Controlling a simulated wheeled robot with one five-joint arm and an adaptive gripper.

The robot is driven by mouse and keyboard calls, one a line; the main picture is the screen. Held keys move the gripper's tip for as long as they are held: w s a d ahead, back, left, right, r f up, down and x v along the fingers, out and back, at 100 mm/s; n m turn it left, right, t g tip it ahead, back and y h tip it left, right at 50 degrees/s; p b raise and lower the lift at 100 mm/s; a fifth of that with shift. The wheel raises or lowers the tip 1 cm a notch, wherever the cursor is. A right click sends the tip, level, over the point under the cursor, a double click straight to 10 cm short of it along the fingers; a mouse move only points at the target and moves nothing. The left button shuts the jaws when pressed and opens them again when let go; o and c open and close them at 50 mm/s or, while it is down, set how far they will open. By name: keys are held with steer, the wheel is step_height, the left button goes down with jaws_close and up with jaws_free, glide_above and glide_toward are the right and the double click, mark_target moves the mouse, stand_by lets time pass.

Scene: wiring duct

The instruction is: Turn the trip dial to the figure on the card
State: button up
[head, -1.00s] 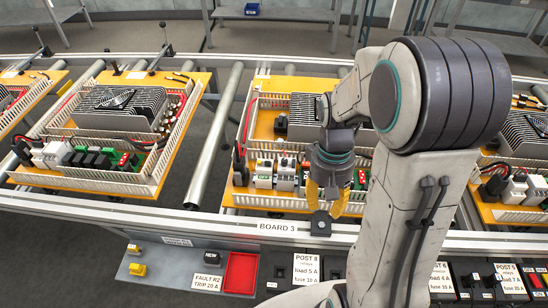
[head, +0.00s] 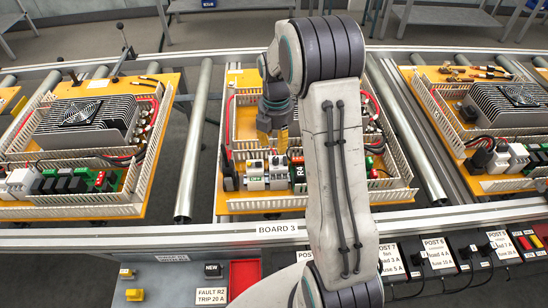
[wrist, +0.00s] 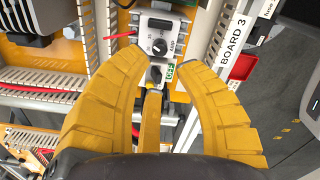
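The card (head: 211,296), at the front edge in the head view, reads FAULT R2 TRIP 20 A. My gripper (head: 273,143) is over the front row of modules on the Board 3 panel. In the wrist view its yellow fingers (wrist: 163,58) are spread open with nothing held. Between and beyond the tips is a grey-white module with a round black dial (wrist: 160,47) marked with small figures. A second black knob (wrist: 154,75) sits nearer, beside a green label. I cannot tell the dial's exact setting or the module's number. In the head view the white modules (head: 255,174) stand under my gripper.
White slotted duct (head: 320,198) walls run around the panel. The BOARD 3 label (head: 282,229) is on the front rail. A red tray (head: 245,275) lies beside the card.

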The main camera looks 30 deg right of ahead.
mark_target(276, 159)
steer(key=shift+n, duration=0.9)
steer(key=shift+f, duration=3.7)
steer(key=shift+c, duration=0.2)
jaws_close()
